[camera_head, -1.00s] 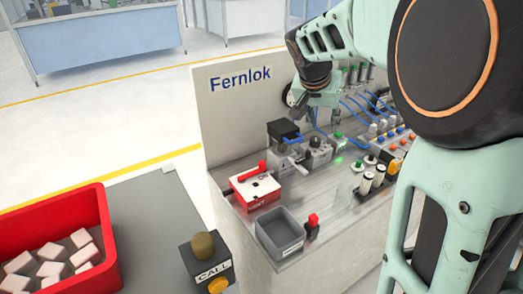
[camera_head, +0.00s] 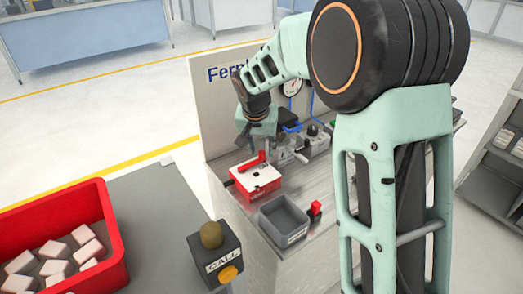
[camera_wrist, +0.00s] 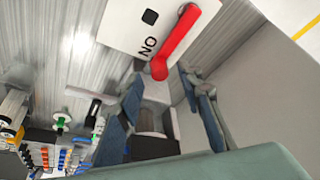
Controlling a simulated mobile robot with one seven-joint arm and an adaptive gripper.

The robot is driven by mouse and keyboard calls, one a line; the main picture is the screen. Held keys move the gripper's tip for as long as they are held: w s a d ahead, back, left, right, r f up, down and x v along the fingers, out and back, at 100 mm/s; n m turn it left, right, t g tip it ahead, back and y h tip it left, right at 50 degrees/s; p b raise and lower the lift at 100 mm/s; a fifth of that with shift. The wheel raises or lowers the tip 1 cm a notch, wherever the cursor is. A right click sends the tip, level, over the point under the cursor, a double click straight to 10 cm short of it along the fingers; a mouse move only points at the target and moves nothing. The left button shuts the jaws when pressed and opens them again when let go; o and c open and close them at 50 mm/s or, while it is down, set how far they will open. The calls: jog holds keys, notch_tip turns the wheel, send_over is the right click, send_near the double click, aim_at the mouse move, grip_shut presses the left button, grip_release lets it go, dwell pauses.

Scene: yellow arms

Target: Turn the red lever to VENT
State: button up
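The red lever (camera_head: 249,162) lies across the top of a white box with a red front (camera_head: 262,180) on the metal bench. In the wrist view the red lever (camera_wrist: 182,40) runs along the white top beside black letters that read ON upside down; no VENT label is legible. My gripper (camera_head: 252,140) is above and just behind the box. In the wrist view the two fingers of my gripper (camera_wrist: 160,80) are spread, with the lever's rounded end close to the gap between the tips. Nothing is held; whether a finger touches the lever cannot be told.
A grey bin (camera_head: 284,220) and a small red-topped device (camera_head: 315,210) stand in front of the box. The Fernlok panel (camera_head: 215,100) rises at the back. A CALL button box (camera_head: 213,252) stands nearer.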

jog(key=shift+x, duration=0.8)
jog(key=shift+c, duration=0.7)
grip_shut()
